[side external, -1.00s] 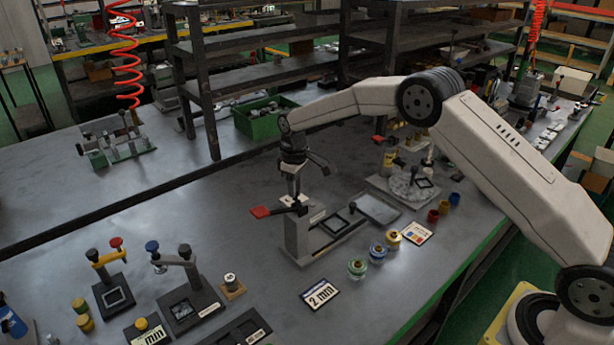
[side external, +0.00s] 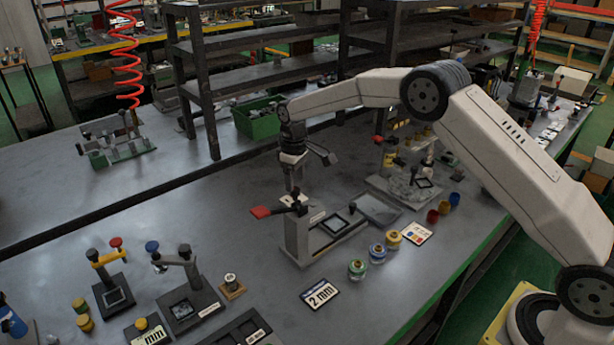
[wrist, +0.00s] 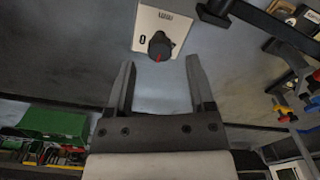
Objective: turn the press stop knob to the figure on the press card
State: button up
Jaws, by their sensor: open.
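The press (side external: 318,234) stands mid-bench, with a grey column and a red-tipped lever (side external: 262,212). In the wrist view the stop knob (wrist: 159,46) is black with a red mark, on the pale top of the press column (wrist: 163,24). A "0" is printed left of the knob and a small label lies above it. My gripper (wrist: 160,61) is open, its fingertips on either side of the knob's near end, with gaps showing. In the side view my gripper (side external: 294,190) is above the column, and the knob cannot be made out. The press card (side external: 320,294) reads "2 mm".
Green (side external: 357,270), blue (side external: 377,253) and yellow (side external: 393,239) jars stand right of the card. A colour-marked card (side external: 416,233) lies beyond them. Smaller presses (side external: 184,300) stand at front left. A green bin (side external: 262,122) sits behind.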

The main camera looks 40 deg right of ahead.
aim_at(296, 189)
jog(key=shift+r, duration=2.7)
jog(key=shift+s, duration=0.15)
jog(key=s+f+m+t, duration=0.1)
jog(key=s+m, duration=0.1)
jog(key=s, duration=1.3)
jog(key=s+d+f+m+t, duration=0.1)
jog(key=s+m, duration=0.1)
jog(key=s, duration=1.4)
jog(key=shift+f+m+t, duration=0.2)
jog(key=shift+m+t, duration=0.1)
